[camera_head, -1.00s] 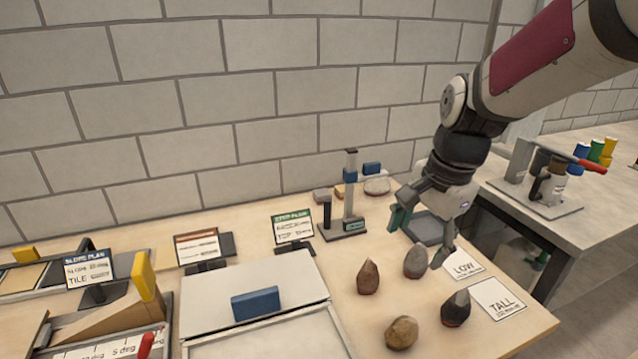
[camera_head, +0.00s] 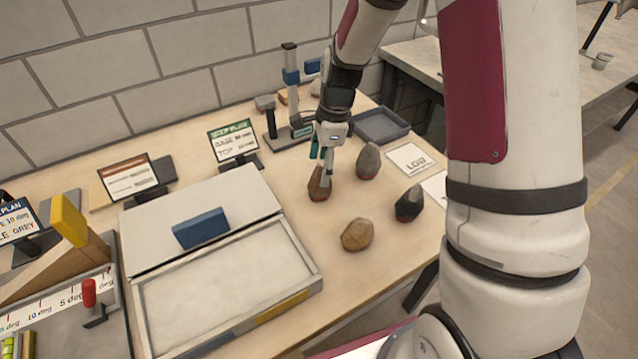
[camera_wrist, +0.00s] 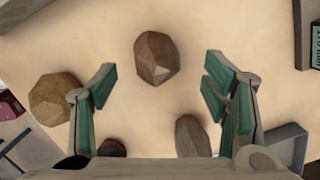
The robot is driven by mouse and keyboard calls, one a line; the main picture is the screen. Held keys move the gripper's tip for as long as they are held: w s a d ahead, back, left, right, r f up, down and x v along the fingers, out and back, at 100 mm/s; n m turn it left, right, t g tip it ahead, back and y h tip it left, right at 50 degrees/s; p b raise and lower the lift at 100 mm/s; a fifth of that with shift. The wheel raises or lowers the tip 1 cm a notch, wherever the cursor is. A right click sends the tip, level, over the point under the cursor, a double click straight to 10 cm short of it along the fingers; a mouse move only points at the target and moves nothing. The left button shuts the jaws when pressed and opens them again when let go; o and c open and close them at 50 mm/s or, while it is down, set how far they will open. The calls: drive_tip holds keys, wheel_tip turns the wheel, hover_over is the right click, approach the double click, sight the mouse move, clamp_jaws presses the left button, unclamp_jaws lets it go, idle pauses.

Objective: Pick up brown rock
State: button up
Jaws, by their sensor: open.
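The brown rock (camera_head: 319,184) stands on the table beside the sandbed, partly behind my gripper's fingers. In the wrist view the brown rock (camera_wrist: 156,57) lies between the lines of the two fingers, beyond their tips. My gripper (camera_head: 321,160) is open and empty, pointing down just above it. In the wrist view my gripper's (camera_wrist: 158,85) green pads are wide apart. I cannot tell the exact height gap between tips and rock.
A grey rock (camera_head: 368,162) is close on the right, a tan rock (camera_head: 357,235) in front, a dark rock (camera_head: 408,205) further right. The sandbed (camera_head: 305,265) is to the left. A blue-grey tray (camera_head: 384,127) and a post stand (camera_head: 291,85) are behind.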

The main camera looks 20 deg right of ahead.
sight(317, 193)
drive_tip(key=shift+a+f, duration=0.15)
drive_tip(key=shift+f, duration=1.5)
drive_tip(key=shift+a+f, duration=0.15)
drive_tip(key=shift+f, duration=1.5)
drive_tip(key=c, duration=1.6)
drive_tip(key=shift+r, duration=0.1)
